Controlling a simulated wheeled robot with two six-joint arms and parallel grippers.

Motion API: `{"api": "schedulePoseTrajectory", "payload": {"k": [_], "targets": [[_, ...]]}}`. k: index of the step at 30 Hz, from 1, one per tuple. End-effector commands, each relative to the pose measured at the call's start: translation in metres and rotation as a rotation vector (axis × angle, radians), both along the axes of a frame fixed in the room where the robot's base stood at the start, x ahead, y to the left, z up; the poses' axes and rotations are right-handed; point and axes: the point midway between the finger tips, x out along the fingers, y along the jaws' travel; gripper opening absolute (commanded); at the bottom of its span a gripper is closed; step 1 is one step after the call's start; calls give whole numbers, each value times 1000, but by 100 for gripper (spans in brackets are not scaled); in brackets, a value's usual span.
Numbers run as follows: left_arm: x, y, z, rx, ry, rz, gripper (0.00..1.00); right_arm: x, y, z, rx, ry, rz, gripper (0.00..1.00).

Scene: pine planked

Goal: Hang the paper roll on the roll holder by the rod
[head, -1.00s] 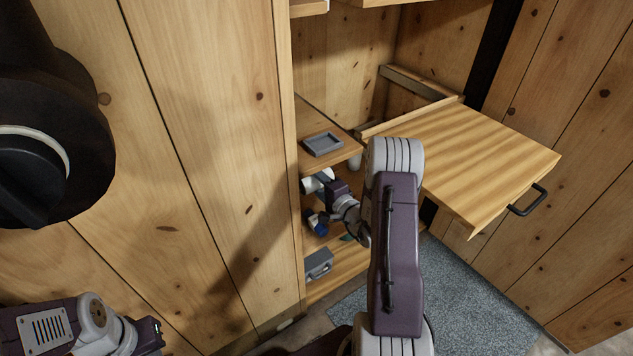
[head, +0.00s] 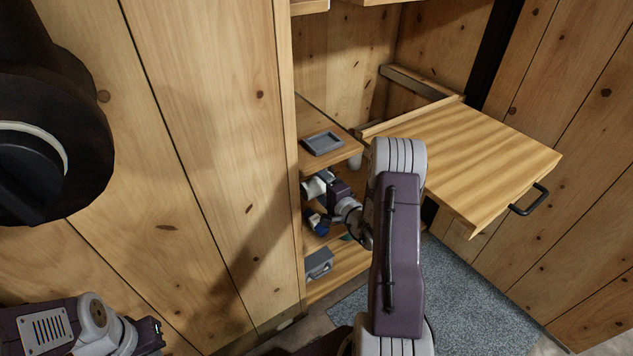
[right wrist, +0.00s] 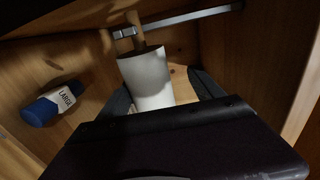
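The white paper roll (right wrist: 148,78) stands out in the right wrist view, with its wooden rod (right wrist: 133,32) sticking out of its top. The rod overlaps the left end of the metal roll holder bar (right wrist: 190,17); I cannot tell whether it rests on it. My right gripper (right wrist: 160,82) has a dark finger on each side of the roll, with a gap showing on the right, so it looks open around it. In the head view, my right gripper (head: 332,188) is inside the cupboard by the white roll (head: 314,187). My left gripper (head: 152,335) is at lower left, its fingers unclear.
A bottle with a blue cap (right wrist: 45,108) lies left of the roll. A grey tray (head: 323,144) sits on the shelf above my right gripper, and a grey case (head: 319,263) sits below. A wooden drawer or board (head: 470,165) with a black handle juts out at right.

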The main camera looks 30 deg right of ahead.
Motion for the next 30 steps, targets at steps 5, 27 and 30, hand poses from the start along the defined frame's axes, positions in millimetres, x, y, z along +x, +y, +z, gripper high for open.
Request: {"api": "schedulePoseTrajectory", "payload": {"k": [5,27,30], "targets": [[0,0,12,0,0,0,0,-39,-5,7,6,3,-8,76],[0,0,18,0,0,0,0,-82,-6,10,1,-1,-1,76],[0,0,18,0,0,0,0,-82,-6,10,1,-1,-1,76]]}}
